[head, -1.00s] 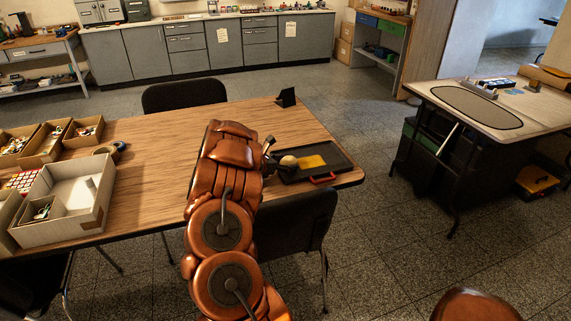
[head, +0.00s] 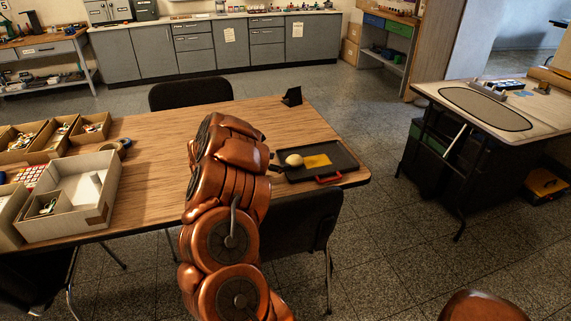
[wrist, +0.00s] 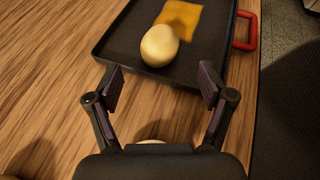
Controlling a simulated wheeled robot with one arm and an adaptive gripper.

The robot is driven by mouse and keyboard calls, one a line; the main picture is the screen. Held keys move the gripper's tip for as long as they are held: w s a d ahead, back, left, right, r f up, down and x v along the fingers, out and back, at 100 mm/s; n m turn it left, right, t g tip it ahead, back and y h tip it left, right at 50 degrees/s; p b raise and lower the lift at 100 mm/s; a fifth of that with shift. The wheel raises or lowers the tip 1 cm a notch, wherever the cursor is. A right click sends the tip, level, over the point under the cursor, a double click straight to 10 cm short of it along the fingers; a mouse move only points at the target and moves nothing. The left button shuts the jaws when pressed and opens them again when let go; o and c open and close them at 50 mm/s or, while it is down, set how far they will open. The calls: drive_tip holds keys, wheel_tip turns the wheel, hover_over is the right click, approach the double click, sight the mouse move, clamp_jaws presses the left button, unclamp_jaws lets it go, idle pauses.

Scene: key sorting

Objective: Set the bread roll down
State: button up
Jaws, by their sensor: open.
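The pale bread roll (head: 294,160) rests on the black tray (head: 342,154) at the right end of the wooden table, left of a yellow flat piece. In the wrist view the roll (wrist: 159,45) lies near the tray's close edge, ahead of my gripper (wrist: 162,84). My gripper's two fingers are spread wide and empty, with a gap between them and the roll. In the head view my arm hides much of the gripper, just left of the tray.
The yellow piece (head: 317,161) lies on the tray, which has a red handle (head: 328,179). A small black stand (head: 292,96) is at the table's back edge. Cardboard boxes (head: 105,212) fill the table's left side. A black chair (head: 300,222) stands in front.

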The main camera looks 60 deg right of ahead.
drive_tip(key=shift+b+v, duration=0.4)
drive_tip(key=shift+v, duration=2.2)
